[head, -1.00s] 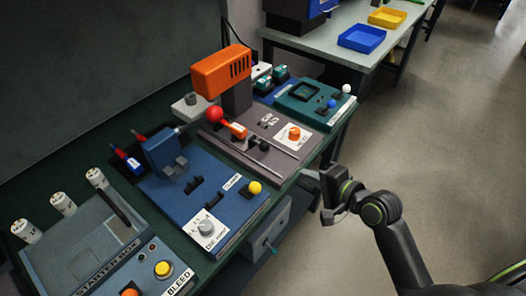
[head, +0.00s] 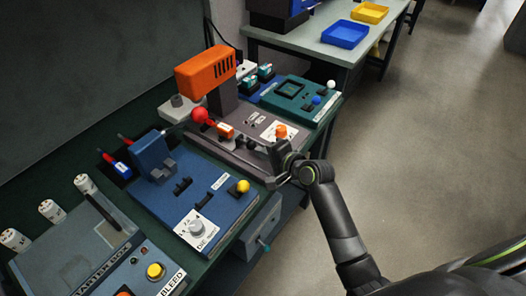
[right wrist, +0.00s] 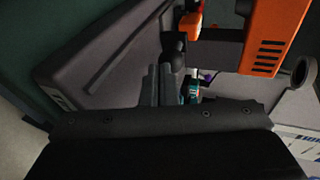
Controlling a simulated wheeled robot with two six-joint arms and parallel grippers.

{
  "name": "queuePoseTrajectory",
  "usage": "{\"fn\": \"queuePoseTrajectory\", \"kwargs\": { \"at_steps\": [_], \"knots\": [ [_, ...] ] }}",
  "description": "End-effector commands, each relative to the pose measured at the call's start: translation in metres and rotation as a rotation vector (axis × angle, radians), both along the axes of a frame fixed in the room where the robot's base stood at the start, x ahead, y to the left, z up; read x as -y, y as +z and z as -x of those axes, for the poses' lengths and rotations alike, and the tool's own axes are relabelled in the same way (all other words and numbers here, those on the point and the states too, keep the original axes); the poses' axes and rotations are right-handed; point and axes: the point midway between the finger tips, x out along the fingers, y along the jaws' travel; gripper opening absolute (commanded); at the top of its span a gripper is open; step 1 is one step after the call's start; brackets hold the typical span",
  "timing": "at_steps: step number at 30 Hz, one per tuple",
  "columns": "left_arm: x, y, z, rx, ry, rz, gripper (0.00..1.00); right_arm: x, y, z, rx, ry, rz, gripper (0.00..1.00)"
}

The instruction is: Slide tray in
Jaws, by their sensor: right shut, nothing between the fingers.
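The press station (head: 262,128) is a grey base with an orange press head (head: 205,72) over it. An orange-red piece with a white label (head: 223,129) lies on its sliding part, below the press head. Two thin rails run from there toward the front edge. My right gripper (head: 277,178) is over the front edge of this station and hides part of the rails and the dark knob. In the right wrist view its shut, empty fingers (right wrist: 163,86) point at a dark rounded knob (right wrist: 173,46), close to it; contact cannot be told. My left gripper is not in view.
A red ball lever (head: 201,116) stands beside the press head. The blue DIE station (head: 205,205) with a yellow knob (head: 243,186) is to the left, the teal station (head: 297,97) to the right. The floor beyond the bench edge is clear.

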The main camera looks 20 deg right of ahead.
Motion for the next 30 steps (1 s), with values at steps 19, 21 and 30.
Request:
{"fn": "queuePoseTrajectory", "kwargs": {
  "at_steps": [19, 21, 30],
  "knots": [
    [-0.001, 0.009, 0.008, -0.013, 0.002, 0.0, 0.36, -0.018, 0.001, -0.024, 0.001, 0.0, 0.0, 0.0],
    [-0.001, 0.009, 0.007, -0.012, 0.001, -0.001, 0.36, -0.02, 0.001, -0.026, 0.002, 0.0, 0.0, 0.0],
    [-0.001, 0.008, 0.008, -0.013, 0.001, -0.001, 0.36, -0.02, 0.001, -0.026, 0.003, 0.001, -0.002, 0.0]
  ]
}}
